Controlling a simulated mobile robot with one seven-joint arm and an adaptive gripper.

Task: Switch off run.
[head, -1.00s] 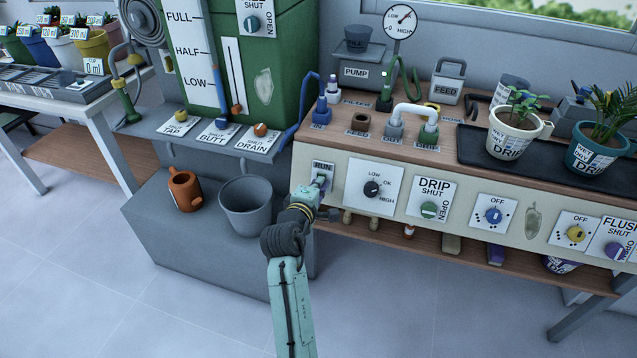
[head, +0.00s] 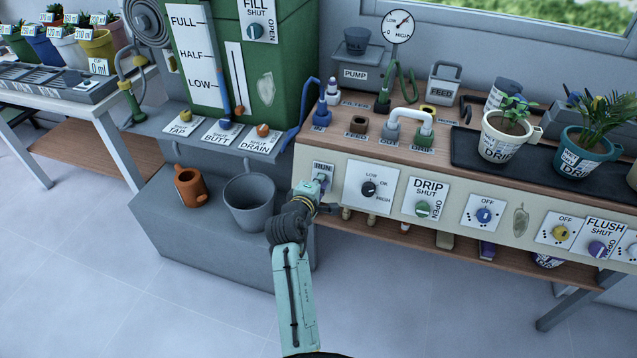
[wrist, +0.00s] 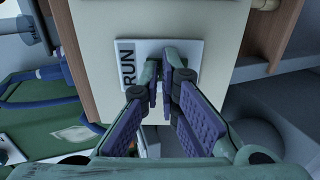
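The white plate marked RUN (head: 323,167) is at the left end of the bench's cream front panel. In the wrist view the RUN plate (wrist: 127,66) lies straight ahead, with its lettering turned sideways. My gripper (head: 321,184) is at this plate in the head view. In the wrist view my gripper (wrist: 161,76) has its two purple-padded fingers drawn together, with only a narrow dark gap, and the tips over the plate. The fingers hide the run switch itself, so I cannot tell its position or whether the tips touch it.
Right of RUN are a LOW-OK-HIGH dial (head: 369,189), the DRIP knob (head: 423,208) and other knobs. A pump (head: 364,75) with a gauge (head: 398,25) is on the bench.

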